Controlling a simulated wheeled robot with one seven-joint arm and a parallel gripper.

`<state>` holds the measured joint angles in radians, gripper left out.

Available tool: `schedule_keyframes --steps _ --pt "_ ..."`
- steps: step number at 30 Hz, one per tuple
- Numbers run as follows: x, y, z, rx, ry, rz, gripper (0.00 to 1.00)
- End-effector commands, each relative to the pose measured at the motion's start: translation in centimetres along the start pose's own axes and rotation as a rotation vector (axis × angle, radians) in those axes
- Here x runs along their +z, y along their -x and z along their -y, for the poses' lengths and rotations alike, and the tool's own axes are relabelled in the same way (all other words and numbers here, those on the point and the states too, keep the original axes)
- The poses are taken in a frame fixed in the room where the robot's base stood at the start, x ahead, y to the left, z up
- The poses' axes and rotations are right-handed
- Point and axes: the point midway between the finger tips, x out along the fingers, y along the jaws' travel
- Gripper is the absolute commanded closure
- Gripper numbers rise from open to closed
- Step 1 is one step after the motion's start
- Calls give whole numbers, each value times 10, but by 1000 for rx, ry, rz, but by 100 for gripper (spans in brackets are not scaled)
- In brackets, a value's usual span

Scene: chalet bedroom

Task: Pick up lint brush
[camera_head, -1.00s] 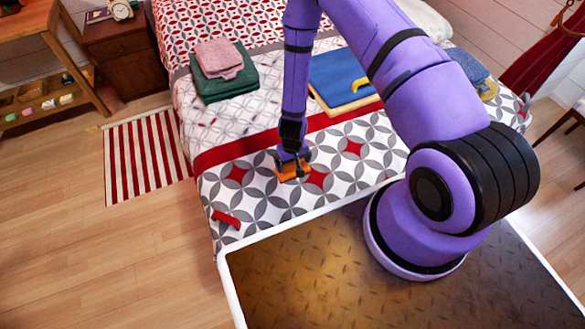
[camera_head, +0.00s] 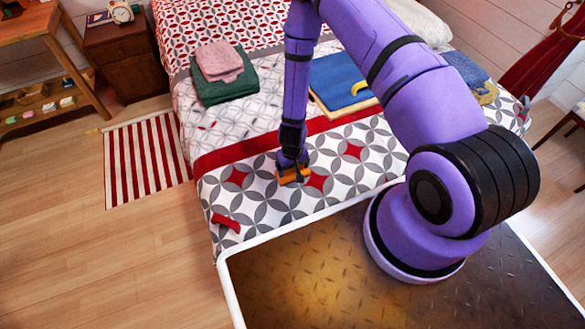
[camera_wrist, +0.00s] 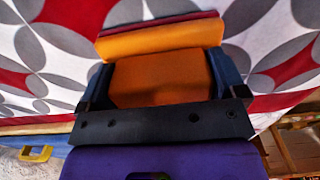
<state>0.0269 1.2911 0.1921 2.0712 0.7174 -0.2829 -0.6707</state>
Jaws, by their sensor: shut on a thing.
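The lint brush (camera_head: 287,178), as I take it, is the orange piece on the patterned bedspread near the foot of the bed. My gripper (camera_head: 293,166) points down and is shut on it. In the wrist view the orange body (camera_wrist: 160,80) fills the gap between my two dark blue fingers. A dark red strip shows along its far edge. Its lower side is hidden, and I cannot tell whether it still touches the bed.
A small red item (camera_head: 226,222) lies near the bed corner. A blue folded cloth (camera_head: 340,76) with a yellow item (camera_head: 361,86) lies on a board. Green and pink towels (camera_head: 221,75) are stacked at the back left. The bedspread around my gripper is otherwise clear.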

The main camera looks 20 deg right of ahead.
Motion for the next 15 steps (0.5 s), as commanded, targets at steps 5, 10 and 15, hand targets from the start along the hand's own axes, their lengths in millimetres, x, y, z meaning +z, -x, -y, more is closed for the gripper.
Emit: schedule_keyframes --steps 5,10,15 --pt "-1 12 0 0 1 -1 40" --pt "-1 31 0 1 1 -3 40" --pt "32 36 0 -1 -1 6 40"
